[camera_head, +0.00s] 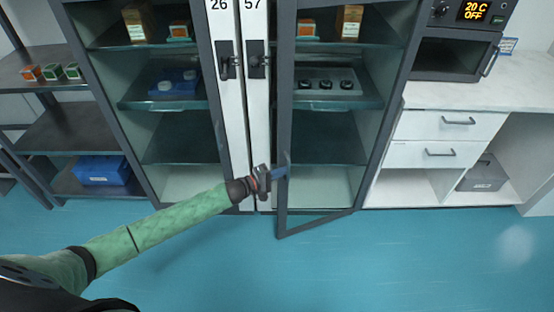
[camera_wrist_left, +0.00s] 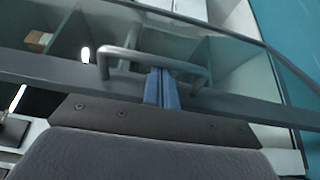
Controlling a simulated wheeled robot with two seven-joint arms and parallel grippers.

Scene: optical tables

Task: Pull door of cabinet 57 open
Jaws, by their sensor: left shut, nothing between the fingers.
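Cabinet 57 (camera_head: 253,110) is the right-hand half of the tall glass-fronted cabinet. Its dark-framed glass door (camera_head: 318,223) stands partly open, its free left edge swung out toward me and its right side near the cabinet. My left gripper (camera_head: 279,172) is at the lower part of that free edge, with its blue fingers shut and overlapping the frame. In the left wrist view, the shut blue fingers (camera_wrist_left: 161,88) reach a grey U-shaped handle (camera_wrist_left: 125,54); their tips are at its bar. Whether they touch it I cannot tell. My right gripper is not in view.
Cabinet 26 (camera_head: 219,60) is on the left. A white bench (camera_head: 470,95) with drawers and an oven (camera_head: 452,55) stands on the right. A dark shelf rack (camera_head: 65,135) stands at left. The blue floor (camera_head: 400,260) in front is clear.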

